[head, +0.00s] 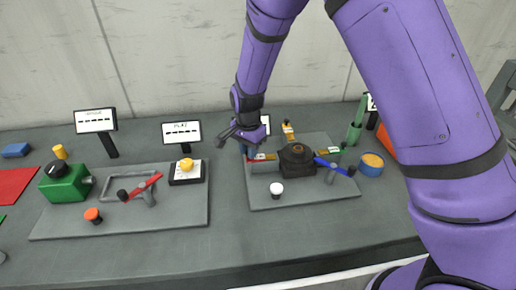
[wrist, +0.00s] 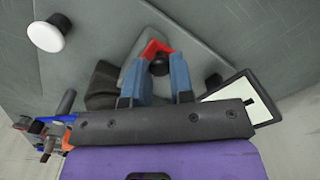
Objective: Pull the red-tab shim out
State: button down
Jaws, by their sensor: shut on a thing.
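The red-tab shim (head: 265,157) shows in the head view as a short red and yellowish strip on the left side of the dark screw jack (head: 296,160). My gripper (head: 252,153) is at its left end, low over the right-hand plate. In the wrist view my gripper (wrist: 154,58) has its two blue fingers shut on the red tab (wrist: 153,47), with a small black round part between them. The jack's near parts are dark, and I cannot tell how deep the shim sits in it.
The jack stands on a grey plate (head: 310,197). A second plate (head: 180,215) with a red lever (head: 146,186) lies left. A label stand (wrist: 240,98) is close to my gripper.

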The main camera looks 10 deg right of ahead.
jog(key=shift+a, duration=0.25)
jog(key=c, duration=1)
grip_release()
jog(key=shift+a, duration=0.1)
notch_tip(320, 180, up, 11)
jog(key=shift+f, duration=0.1)
